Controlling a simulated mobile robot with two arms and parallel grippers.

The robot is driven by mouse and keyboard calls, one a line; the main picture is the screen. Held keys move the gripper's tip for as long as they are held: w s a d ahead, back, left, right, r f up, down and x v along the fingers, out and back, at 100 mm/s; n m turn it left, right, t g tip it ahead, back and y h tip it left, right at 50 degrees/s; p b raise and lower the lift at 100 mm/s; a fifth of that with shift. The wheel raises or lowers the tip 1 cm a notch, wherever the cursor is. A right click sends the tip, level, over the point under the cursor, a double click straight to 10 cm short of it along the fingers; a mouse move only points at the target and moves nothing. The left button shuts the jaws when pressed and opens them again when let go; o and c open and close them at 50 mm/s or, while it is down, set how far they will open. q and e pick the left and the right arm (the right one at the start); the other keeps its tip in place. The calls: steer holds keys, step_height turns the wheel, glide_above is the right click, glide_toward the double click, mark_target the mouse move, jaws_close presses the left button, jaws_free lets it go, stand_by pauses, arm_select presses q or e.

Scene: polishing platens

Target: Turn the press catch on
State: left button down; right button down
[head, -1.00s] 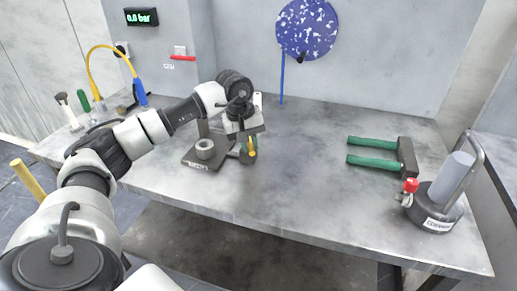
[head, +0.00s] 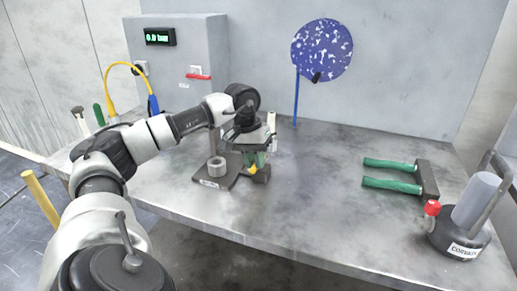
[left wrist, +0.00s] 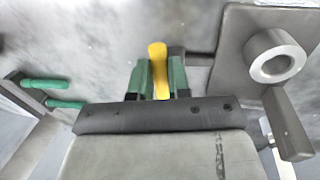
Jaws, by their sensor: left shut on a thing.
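The press (head: 208,183) has a dark base plate with a pale grey ring (head: 217,166) on it, and stands on the bench at centre left. A yellow lever (head: 247,168), which looks like the press catch, is at its right side. My left gripper (head: 256,158) reaches down over the lever. In the left wrist view, its green fingers (left wrist: 158,80) stand on both sides of the yellow lever (left wrist: 158,62) and are shut on it. The grey ring (left wrist: 275,55) is right of them. The lever's lower end is partly hidden. My right gripper is out of view.
A display (head: 160,37) on a grey cabinet reads 0.0 bar. A blue speckled disc (head: 322,50) hangs on the wall. The bench middle is clear.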

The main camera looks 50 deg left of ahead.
arm_select(q)
steer(key=c, duration=1.1)
jaws_free()
steer(key=r, duration=0.3)
steer(key=a+r, duration=0.1)
steer(key=r, duration=0.3)
steer(key=s+a+r+p, duration=0.1)
steer(key=r, duration=0.2)
steer(key=shift+r, duration=0.3)
